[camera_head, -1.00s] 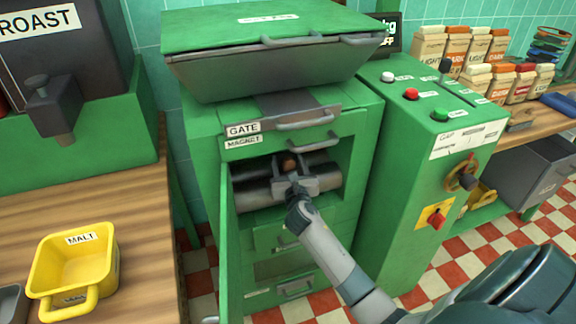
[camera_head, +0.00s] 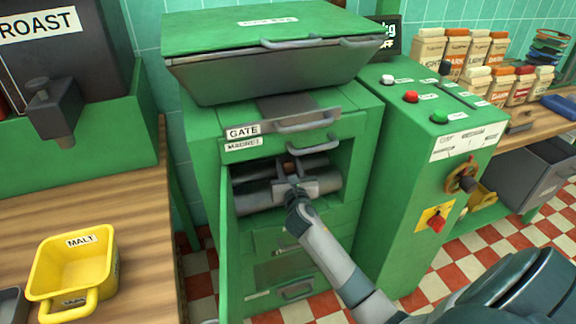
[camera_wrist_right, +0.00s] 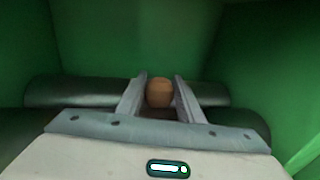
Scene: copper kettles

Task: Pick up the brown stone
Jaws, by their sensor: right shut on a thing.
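The brown stone (camera_wrist_right: 159,93) is a small rounded lump between the two fingers of my right gripper (camera_wrist_right: 160,90) in the right wrist view. The fingers are shut on it. In the head view my right gripper (camera_head: 290,170) reaches into the open chamber of the green machine, and only a little of the stone (camera_head: 289,163) shows between the fingertips. The stone is at the dark grey rollers (camera_wrist_right: 60,92); I cannot tell whether it still touches them. My left gripper is not in view.
The chamber's green door (camera_head: 229,255) hangs open at the left. Handles and the GATE label (camera_head: 243,131) are above the opening. A green control box (camera_head: 420,170) stands close at right. A yellow MALT scoop (camera_head: 73,270) sits on the wooden counter (camera_head: 130,215) at left.

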